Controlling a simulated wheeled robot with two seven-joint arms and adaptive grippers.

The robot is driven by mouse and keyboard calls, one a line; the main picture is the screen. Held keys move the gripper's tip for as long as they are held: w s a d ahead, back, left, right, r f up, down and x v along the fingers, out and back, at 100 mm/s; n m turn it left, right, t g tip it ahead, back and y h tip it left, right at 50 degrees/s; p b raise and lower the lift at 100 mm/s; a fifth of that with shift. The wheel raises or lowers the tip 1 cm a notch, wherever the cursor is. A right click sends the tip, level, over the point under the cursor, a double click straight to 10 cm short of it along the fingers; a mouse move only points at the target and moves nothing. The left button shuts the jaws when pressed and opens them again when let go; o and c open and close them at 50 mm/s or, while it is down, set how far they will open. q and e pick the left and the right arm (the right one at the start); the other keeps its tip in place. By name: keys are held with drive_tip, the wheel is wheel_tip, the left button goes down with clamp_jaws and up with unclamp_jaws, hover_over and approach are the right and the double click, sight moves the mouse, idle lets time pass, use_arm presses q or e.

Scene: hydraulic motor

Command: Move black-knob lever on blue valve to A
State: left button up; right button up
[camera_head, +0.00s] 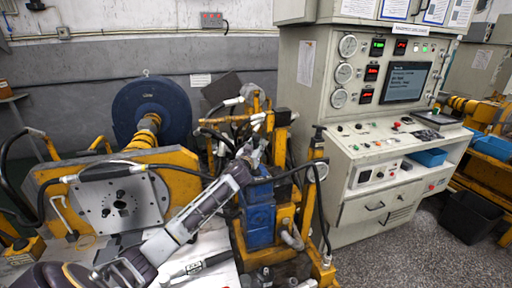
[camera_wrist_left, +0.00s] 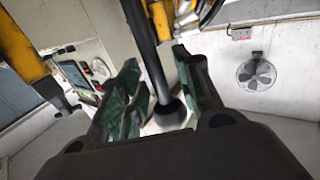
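The blue valve (camera_head: 258,218) stands on the yellow frame in the middle of the head view. My left arm reaches up to it from the lower left, and my left gripper (camera_head: 250,155) is at the top of the valve. In the left wrist view a black lever with a round black knob (camera_wrist_left: 172,113) lies between the two green-padded fingers of my left gripper (camera_wrist_left: 160,90). The fingers are apart, with a gap visible beside the knob. In the head view the gripper hides the lever, and no position mark A can be read. My right gripper is not in view.
A control cabinet (camera_head: 350,180) with gauges and a screen stands to the right. A yellow motor stand (camera_head: 180,160) with a grey plate is on the left, with a blue round motor (camera_head: 165,105) behind it. Hoses and yellow posts crowd the valve.

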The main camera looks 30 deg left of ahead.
use_arm(q)
clamp_jaws()
drive_tip(key=shift+r, duration=0.1)
idle(0.3)
